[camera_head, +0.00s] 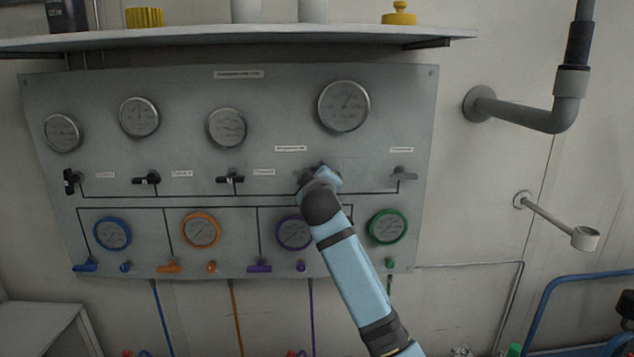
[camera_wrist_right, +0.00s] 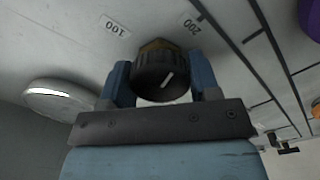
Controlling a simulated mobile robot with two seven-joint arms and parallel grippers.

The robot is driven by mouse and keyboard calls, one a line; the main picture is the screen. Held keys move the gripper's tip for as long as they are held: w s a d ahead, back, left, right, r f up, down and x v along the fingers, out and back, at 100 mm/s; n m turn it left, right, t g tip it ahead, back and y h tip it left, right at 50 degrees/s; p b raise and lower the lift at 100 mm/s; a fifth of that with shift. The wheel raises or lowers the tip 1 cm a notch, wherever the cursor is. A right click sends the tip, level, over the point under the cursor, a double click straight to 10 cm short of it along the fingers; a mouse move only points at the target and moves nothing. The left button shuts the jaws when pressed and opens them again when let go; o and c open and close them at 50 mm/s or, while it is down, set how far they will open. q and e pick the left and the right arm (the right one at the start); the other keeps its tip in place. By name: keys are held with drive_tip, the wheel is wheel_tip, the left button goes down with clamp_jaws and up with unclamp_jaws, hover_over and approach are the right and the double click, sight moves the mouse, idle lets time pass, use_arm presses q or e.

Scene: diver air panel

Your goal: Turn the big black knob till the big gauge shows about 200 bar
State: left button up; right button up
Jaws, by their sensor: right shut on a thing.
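The big gauge (camera_head: 343,106) is the largest dial, at the upper right of the grey panel; its needle is too small to read surely. My right gripper (camera_head: 318,174) is at the panel below it and hides the big black knob in the head view. In the right wrist view, the black knob (camera_wrist_right: 160,72) sits between the two blue fingers of my right gripper (camera_wrist_right: 162,82), which are shut on its sides. The knob's white mark points up and right, between the labels 100 (camera_wrist_right: 115,27) and 200 (camera_wrist_right: 189,26). My left gripper is not in view.
Black valve handles (camera_head: 147,180) line the panel left of my arm, and a grey handle (camera_head: 402,174) is to its right. Smaller coloured gauges (camera_head: 201,230) run below. A shelf (camera_head: 230,40) juts out above the panel. A grey pipe (camera_head: 530,115) stands at the right.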

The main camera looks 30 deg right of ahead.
drive_tip(key=shift+f+m+b, duration=0.1)
drive_tip(key=shift+m+b, duration=0.2)
drive_tip(key=shift+m, duration=1.2)
drive_tip(key=o, duration=0.9)
drive_tip(key=shift+s+a, duration=0.1)
drive_tip(key=b+v, duration=0.2)
drive_tip(key=v, duration=1.1)
drive_tip(key=shift+s+a, duration=0.1)
drive_tip(key=shift+s, duration=0.25)
